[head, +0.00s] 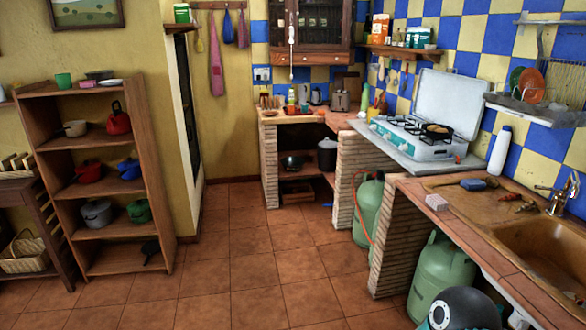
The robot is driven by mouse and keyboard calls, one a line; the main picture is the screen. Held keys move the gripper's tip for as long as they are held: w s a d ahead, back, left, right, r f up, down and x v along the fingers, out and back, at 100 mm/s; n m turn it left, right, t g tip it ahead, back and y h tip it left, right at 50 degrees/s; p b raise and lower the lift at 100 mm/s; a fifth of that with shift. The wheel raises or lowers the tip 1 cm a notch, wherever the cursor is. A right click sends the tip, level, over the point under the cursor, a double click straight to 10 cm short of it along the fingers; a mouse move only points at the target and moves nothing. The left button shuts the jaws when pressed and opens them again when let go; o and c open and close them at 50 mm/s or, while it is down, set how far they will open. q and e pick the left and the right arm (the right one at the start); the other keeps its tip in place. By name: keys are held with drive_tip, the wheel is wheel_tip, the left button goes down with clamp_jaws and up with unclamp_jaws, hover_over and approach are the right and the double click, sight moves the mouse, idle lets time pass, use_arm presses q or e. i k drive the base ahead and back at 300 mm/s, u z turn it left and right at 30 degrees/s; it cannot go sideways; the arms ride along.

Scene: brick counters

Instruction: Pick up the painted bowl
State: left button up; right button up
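I cannot make out a bowl with clear painted decoration in the head view. A small dark bowl-like dish (99,75) sits on top of the wooden shelf unit at the left. Another dark rounded vessel (292,162) stands in the open space under the far counter; its details are too small to tell. Neither of my grippers is in view. A dark rounded part at the bottom right looks like a piece of my own arm.
The wooden shelf unit (110,165) holds several pots. The stove (415,136) carries a pan (437,131). The tiled floor (235,260) is clear.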

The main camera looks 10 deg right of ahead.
sight(291, 164)
drive_tip(key=i, duration=4.3)
drive_tip(key=z, duration=0.4)
drive_tip(key=i, duration=2.4)
drive_tip(key=z, duration=0.25)
